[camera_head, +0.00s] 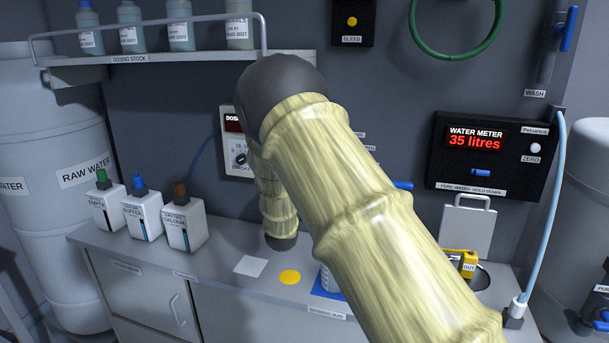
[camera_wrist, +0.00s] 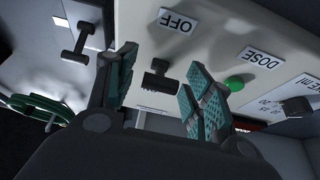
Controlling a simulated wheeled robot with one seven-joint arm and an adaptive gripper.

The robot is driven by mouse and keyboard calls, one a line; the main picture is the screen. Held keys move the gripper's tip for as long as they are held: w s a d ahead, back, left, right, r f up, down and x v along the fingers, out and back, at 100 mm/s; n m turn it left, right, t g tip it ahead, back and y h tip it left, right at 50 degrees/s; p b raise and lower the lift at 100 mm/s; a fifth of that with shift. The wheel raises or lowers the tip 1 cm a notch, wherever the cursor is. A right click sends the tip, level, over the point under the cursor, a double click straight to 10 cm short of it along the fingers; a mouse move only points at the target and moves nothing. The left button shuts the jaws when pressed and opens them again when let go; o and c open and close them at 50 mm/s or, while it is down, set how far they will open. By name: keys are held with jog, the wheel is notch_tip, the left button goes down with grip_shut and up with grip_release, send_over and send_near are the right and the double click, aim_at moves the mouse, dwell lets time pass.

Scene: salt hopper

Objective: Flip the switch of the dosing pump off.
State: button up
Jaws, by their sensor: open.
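The dosing pump (camera_head: 233,152) is a pale wall box with a red display and a dial, partly hidden behind my arm in the head view. In the wrist view its face carries an OFF label (camera_wrist: 176,22), a DOSE label (camera_wrist: 262,58) and a green lamp or button (camera_wrist: 237,83). Its switch, a short black lever (camera_wrist: 158,80), stands out below the OFF label. My gripper (camera_wrist: 161,64) is open, with one teal-padded finger on each side of the lever; I cannot tell whether either touches it. The head view hides my gripper behind the arm.
A second black lever (camera_wrist: 80,42) sits on a pale panel left of the gripper. A black knob (camera_wrist: 297,105) is at right. The counter below holds several white bottles (camera_head: 143,215), a white square (camera_head: 250,266) and a yellow disc (camera_head: 290,277). A shelf (camera_head: 180,69) is above.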

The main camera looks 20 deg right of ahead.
jog(key=shift+s, duration=0.1)
jog(key=v, duration=1.1)
jog(key=shift+s+a+f, duration=0.15)
jog(key=shift+s+a, duration=0.1)
jog(key=shift+s, duration=0.05)
